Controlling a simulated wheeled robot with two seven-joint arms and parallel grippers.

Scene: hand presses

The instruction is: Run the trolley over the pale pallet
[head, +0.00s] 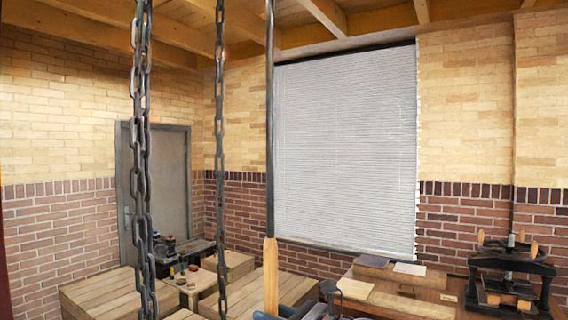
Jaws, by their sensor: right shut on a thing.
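A dark upright rod with a pale wooden handle (270,278) hangs in the middle of the head view. My right gripper (284,312) is at the bottom edge, at the handle's lower end, and is shut on it; the fingers are partly cut off. Two chains hang from above, a thick one (141,160) at left and a thinner one (220,150) nearer the rod. The trolley is not visible. Slatted wooden platforms stand at lower left (88,290) and behind the handle (298,288). I cannot tell which is the pale pallet. My left gripper is not in view.
A small pale wooden table (204,279) with small items stands between the platforms. A dark bench (182,250) is behind it, near a grey door (168,190).

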